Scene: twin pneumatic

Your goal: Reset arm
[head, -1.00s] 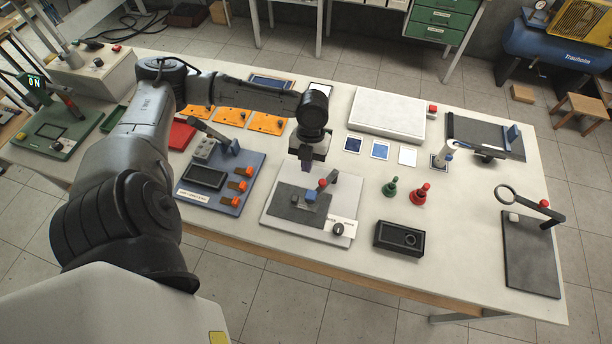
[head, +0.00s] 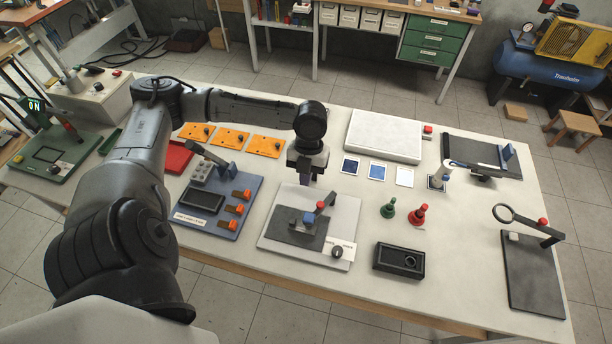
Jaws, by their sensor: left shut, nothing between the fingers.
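My left arm comes in from the left and reaches over the table. Its gripper (head: 305,181) points down, shut and empty, above the back part of a white plate (head: 345,207) with a dark grey mat (head: 287,230). On this plate stands a small device (head: 311,219) with a blue block and a red-knobbed lever (head: 323,203). The gripper is behind the lever; whether it touches anything is hard to tell. My right gripper is not in view.
A blue board (head: 190,218) with orange parts lies left of the plate. Green (head: 388,210) and red (head: 419,214) knobbed pieces and a black box (head: 398,261) are to the right. A white slab (head: 385,135) lies behind. A ring-ended lever (head: 520,223) stands far right.

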